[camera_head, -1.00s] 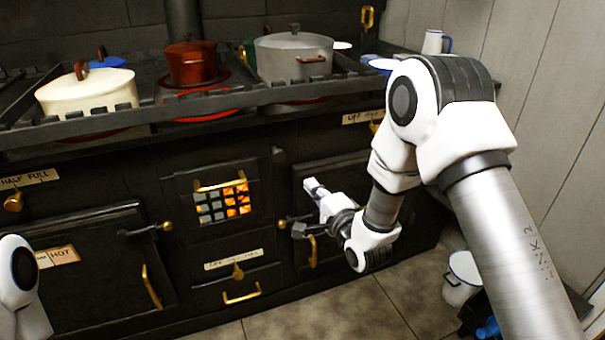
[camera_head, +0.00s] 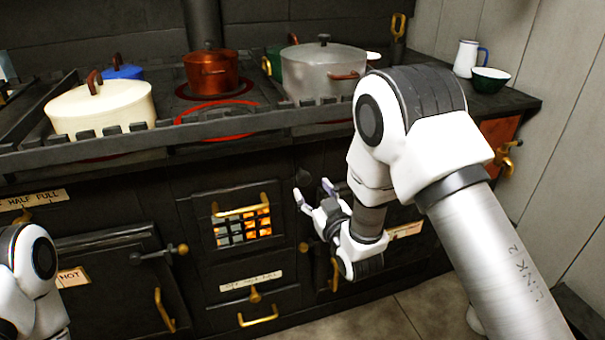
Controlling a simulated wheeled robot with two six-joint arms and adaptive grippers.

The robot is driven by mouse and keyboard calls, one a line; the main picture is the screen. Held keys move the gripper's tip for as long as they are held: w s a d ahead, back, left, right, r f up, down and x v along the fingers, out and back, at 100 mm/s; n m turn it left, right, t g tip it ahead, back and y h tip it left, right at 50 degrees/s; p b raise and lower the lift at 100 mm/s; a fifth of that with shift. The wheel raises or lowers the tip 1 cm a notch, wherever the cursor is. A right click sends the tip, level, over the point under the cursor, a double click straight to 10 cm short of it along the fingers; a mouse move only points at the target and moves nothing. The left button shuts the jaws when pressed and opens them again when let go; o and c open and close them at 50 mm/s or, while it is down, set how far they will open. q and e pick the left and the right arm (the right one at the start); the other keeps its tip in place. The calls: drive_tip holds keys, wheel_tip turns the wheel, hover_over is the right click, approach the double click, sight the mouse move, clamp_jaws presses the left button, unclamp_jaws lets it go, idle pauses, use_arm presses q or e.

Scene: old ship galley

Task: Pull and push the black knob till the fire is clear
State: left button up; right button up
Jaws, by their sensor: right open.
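The fire glows orange behind a barred grate (camera_head: 243,229) in the middle of the black stove. The left side of the grate looks grey, the right side bright orange. My right gripper (camera_head: 313,190) is open in front of the stove, just right of the grate, with its fingers pointing up and left. A small dark shape (camera_head: 303,176), perhaps the black knob, shows beyond the fingertips. I cannot tell whether they touch it. Only part of my left arm shows at the lower left; its gripper is out of view.
A cream pot (camera_head: 101,110), a copper-red pot (camera_head: 212,72) and a large grey pot (camera_head: 324,72) stand on the stove top behind a rail. A brass drawer handle (camera_head: 258,316) and a brass door handle (camera_head: 164,310) stick out from the front. A white jug (camera_head: 465,58) stands at the right.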

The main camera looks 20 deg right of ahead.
sight(305, 180)
drive_tip(key=w, duration=0.5)
drive_tip(key=shift+w+a+f+b, duration=0.2)
drive_tip(key=shift+f+b, duration=0.05)
drive_tip(key=shift+b, duration=0.05)
drive_tip(key=shift+w+r, duration=0.15)
drive_tip(key=shift+w, duration=0.35)
